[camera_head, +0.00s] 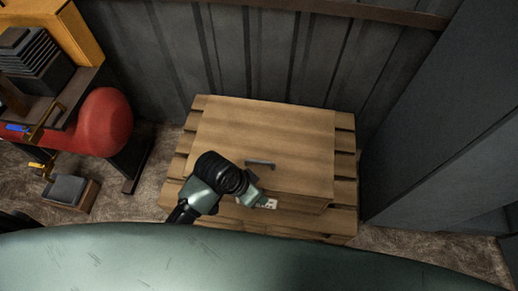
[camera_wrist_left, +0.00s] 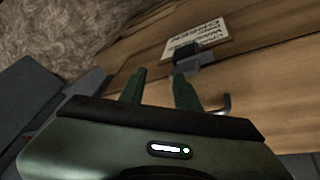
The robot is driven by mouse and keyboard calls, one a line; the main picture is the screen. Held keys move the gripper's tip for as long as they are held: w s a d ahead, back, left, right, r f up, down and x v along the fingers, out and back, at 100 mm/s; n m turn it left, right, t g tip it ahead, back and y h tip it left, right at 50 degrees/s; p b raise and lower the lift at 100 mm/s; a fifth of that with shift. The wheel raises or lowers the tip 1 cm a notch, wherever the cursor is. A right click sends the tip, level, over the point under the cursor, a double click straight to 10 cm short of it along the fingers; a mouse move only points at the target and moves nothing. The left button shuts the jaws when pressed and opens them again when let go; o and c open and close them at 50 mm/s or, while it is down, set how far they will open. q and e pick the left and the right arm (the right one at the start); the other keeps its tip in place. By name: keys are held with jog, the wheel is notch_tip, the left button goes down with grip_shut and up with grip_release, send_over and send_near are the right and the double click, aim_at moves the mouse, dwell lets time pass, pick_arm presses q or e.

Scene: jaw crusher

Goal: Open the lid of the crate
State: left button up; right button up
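The wooden crate (camera_head: 345,165) stands against the wall, its plank lid (camera_head: 265,130) lying flat across the top. A dark metal handle (camera_head: 260,163) is on the lid near its front edge; part of it shows as a bent bar in the left wrist view (camera_wrist_left: 226,105). A white label (camera_head: 271,204) is on the crate's front, also in the left wrist view (camera_wrist_left: 197,38), with a small grey metal piece (camera_wrist_left: 192,62) beside it. My left gripper (camera_wrist_left: 158,88) is open and empty, close to the crate's front, below the handle in the head view (camera_head: 262,198). My right gripper is out of view.
A red tank (camera_head: 103,122) on a dark stand is to the left of the crate. A small box (camera_head: 70,192) lies on the ground there. A grey metal wall (camera_head: 270,50) is behind and a grey panel (camera_head: 430,120) is close on the right.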

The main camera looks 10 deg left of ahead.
pick_arm(q)
jog(key=w+d+r+m+g, duration=0.2)
jog(key=w+d+m+g, duration=0.1)
jog(key=w+d+m, duration=0.3)
jog(key=w+a+r+m+g+y, duration=0.1)
jog(key=w+a+r+m+y, duration=0.3)
jog(key=w+a, duration=0.4)
send_over(261, 166)
jog(key=shift+m, duration=0.3)
notch_tip(261, 166, down, 8)
jog(key=shift+f+p, duration=0.1)
jog(key=shift+p, duration=0.25)
jog(key=shift+c, duration=0.2)
grip_shut()
jog(key=shift+w, duration=0.1)
dwell(0.4)
